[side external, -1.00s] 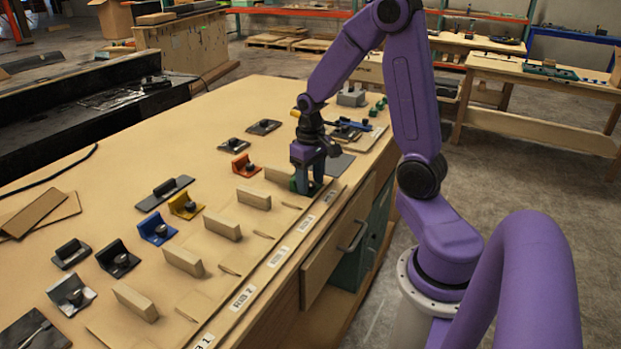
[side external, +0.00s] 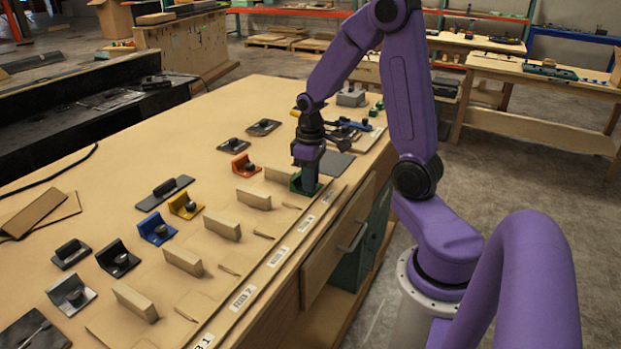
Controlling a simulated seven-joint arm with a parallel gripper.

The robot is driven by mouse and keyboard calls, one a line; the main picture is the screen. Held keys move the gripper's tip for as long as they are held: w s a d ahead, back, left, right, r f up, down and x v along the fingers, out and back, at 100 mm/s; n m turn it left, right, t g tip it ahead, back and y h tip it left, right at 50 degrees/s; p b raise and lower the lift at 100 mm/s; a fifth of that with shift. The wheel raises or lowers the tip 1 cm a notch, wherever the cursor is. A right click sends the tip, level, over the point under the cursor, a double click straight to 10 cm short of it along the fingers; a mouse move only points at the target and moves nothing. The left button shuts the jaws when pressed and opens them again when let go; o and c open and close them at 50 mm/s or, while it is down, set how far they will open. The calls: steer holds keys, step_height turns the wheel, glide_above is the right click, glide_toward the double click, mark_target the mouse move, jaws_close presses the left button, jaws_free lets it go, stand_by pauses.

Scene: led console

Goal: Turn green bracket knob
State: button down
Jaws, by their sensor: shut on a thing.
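The green bracket (side external: 296,183) sits on the wooden table near its right edge, at the end of the row of wooden blocks. My gripper (side external: 306,188) points straight down over the bracket. Its jaws are shut on the bracket's knob, which the fingers hide. Only part of the bracket's green body shows, at the left and below the fingers.
Orange (side external: 243,166), yellow (side external: 185,206) and blue (side external: 157,229) brackets with dark knobs stand to the left. Wooden blocks (side external: 253,197) stand upright along the table. A wooden strip with labels (side external: 279,254) runs along the front edge. A grey plate (side external: 335,163) lies just behind my gripper.

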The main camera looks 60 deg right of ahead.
steer(key=n, duration=1.2)
steer(key=shift+n, duration=0.4)
steer(key=n, duration=1.2)
steer(key=shift+n, duration=0.3)
steer(key=c, duration=0.9)
jaws_free()
